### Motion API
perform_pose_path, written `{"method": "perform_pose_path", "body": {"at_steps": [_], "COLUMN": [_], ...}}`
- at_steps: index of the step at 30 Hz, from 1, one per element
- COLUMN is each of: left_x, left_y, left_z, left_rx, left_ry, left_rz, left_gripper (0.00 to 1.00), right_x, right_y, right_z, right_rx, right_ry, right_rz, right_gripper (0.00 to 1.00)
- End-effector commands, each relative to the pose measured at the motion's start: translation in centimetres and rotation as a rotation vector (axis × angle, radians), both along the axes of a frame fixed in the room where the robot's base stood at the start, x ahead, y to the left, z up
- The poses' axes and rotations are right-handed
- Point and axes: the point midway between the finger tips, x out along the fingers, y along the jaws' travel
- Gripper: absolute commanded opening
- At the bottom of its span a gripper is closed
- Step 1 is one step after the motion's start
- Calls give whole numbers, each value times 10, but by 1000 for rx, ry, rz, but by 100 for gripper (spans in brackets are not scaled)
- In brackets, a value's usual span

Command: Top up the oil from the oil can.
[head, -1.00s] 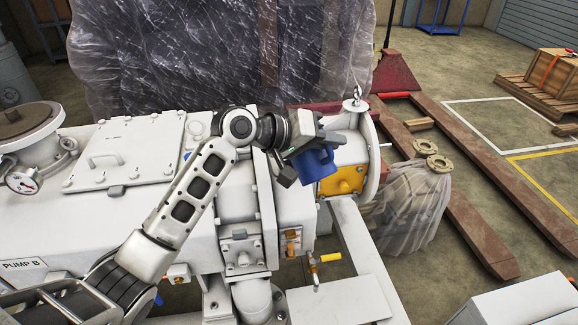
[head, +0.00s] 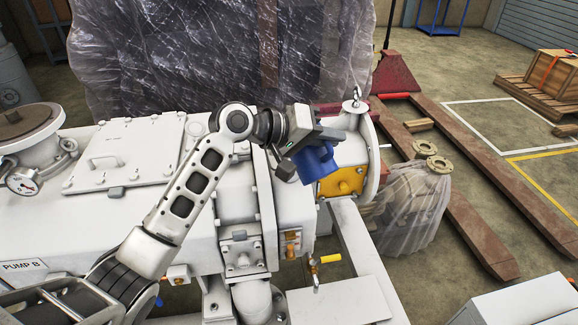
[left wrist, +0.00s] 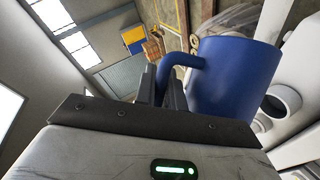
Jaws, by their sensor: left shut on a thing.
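The blue oil can (head: 317,162) is held by my left gripper (head: 301,150) above the right end of the white pump. In the left wrist view the blue can (left wrist: 232,78) shows large, with a handle between the gripper's fingers (left wrist: 160,85). The can is tilted in the head view. Its mouth and contents are hidden. Beside it in the left wrist view is a round white opening (left wrist: 284,100) on the pump. The white pump (head: 200,240) fills the lower left of the head view. My right gripper is not in view.
A yellow plate (head: 342,183) sits on the pump's end, under the can. A yellow-handled valve (head: 330,259) is below. A plastic-wrapped load (head: 220,55) stands behind. A pallet truck fork (head: 460,180) and open floor lie to the right.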

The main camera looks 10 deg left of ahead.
Motion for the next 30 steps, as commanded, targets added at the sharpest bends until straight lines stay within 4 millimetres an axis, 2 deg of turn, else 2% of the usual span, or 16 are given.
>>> {"method": "perform_pose_path", "body": {"at_steps": [30], "left_x": [3], "left_y": [3], "left_z": [4], "left_rx": [-45], "left_ry": [39], "left_rz": [0], "left_gripper": [0], "right_x": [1], "right_y": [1], "right_z": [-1], "right_rx": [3], "right_ry": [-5], "right_rz": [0], "right_gripper": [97]}}
